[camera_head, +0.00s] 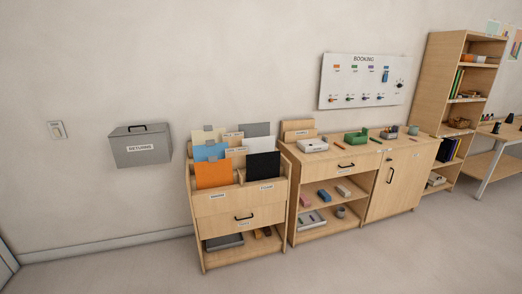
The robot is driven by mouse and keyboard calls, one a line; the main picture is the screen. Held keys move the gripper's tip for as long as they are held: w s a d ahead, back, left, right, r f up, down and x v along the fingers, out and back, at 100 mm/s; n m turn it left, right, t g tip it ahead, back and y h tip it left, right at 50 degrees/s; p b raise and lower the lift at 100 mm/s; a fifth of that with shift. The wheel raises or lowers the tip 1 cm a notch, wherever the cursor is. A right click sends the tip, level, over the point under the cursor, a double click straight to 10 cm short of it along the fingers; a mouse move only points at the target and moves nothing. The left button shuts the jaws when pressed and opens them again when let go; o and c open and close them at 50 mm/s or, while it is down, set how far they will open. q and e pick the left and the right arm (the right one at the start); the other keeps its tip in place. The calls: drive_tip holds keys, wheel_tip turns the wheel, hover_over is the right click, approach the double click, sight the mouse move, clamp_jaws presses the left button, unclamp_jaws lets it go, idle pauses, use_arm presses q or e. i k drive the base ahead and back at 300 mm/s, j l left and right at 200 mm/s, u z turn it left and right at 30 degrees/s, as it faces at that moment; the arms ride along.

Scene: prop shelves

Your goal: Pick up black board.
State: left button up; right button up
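A black board (263,167) stands upright in the front right slot of a wooden rack (240,212). An orange board (213,174) stands to its left in the same rack. Blue, cream and grey boards stand behind them. The black board's lower edge is hidden behind the rack's front panel, which bears small labels. Neither of my grippers shows in the head view.
A grey returns box (140,147) hangs on the wall at left. A wooden cabinet (384,187) with small items on top adjoins the rack at right. A tall shelf (450,100) stands farther right. The floor (350,262) in front is clear.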

sight(265, 165)
drive_tip(key=i+u, duration=0.1)
drive_tip(key=i, duration=0.8)
